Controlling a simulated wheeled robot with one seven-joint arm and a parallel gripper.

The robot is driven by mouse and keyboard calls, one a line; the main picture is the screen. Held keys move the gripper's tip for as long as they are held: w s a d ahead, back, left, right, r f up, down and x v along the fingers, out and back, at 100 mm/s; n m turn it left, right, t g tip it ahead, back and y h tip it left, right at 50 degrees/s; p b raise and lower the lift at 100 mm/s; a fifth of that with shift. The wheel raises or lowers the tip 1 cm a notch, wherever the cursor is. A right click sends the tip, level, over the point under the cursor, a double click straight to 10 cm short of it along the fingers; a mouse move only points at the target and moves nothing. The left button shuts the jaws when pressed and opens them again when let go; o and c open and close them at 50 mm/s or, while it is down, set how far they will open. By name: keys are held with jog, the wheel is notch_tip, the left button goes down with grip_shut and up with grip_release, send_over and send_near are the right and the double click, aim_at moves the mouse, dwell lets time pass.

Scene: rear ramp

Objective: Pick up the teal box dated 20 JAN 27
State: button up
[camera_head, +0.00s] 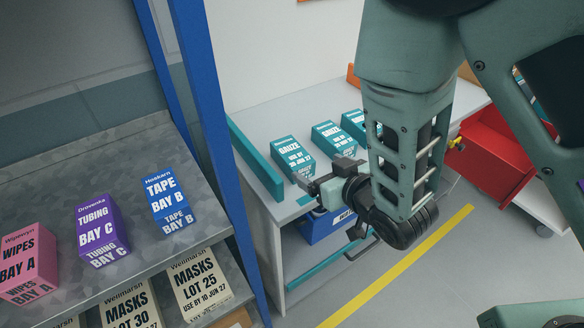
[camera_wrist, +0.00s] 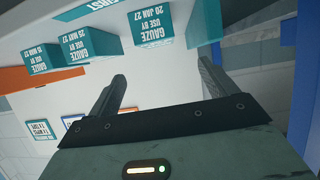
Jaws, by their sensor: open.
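The teal gauze box dated 20 JAN 27 (camera_wrist: 160,22) appears upside down at the top of the wrist view, its date readable. By its place it matches the leftmost teal box (camera_head: 292,155) on the white bench in the head view, where its date is too small to read surely. My gripper (camera_head: 304,182) is open and empty at the bench's front edge, close before that box. In the wrist view the fingers (camera_wrist: 163,80) are spread wide and point toward the box, apart from it.
Two more teal gauze boxes (camera_head: 331,137) (camera_head: 354,122) stand to its right. A teal rail (camera_head: 256,158) and a blue post (camera_head: 207,100) stand to its left. The grey shelf (camera_head: 110,195) holds other boxes. A blue bin (camera_head: 322,228) sits below the bench; a red container (camera_head: 495,155) is at right.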

jog(key=shift+w+a+f+b, duration=0.2)
jog(key=shift+w+f+b, duration=0.15)
jog(key=shift+b, duration=0.4)
jog(key=p, duration=0.3)
send_near(293, 153)
jog(key=x, duration=0.3)
jog(key=shift+w+a, duration=0.2)
jog(key=shift+a, duration=0.1)
jog(key=shift+d+p+x, duration=0.2)
jog(key=shift+p+x, duration=0.8)
jog(key=shift+x, duration=2.15)
jog(key=shift+f, duration=0.15)
jog(key=c, duration=1.2)
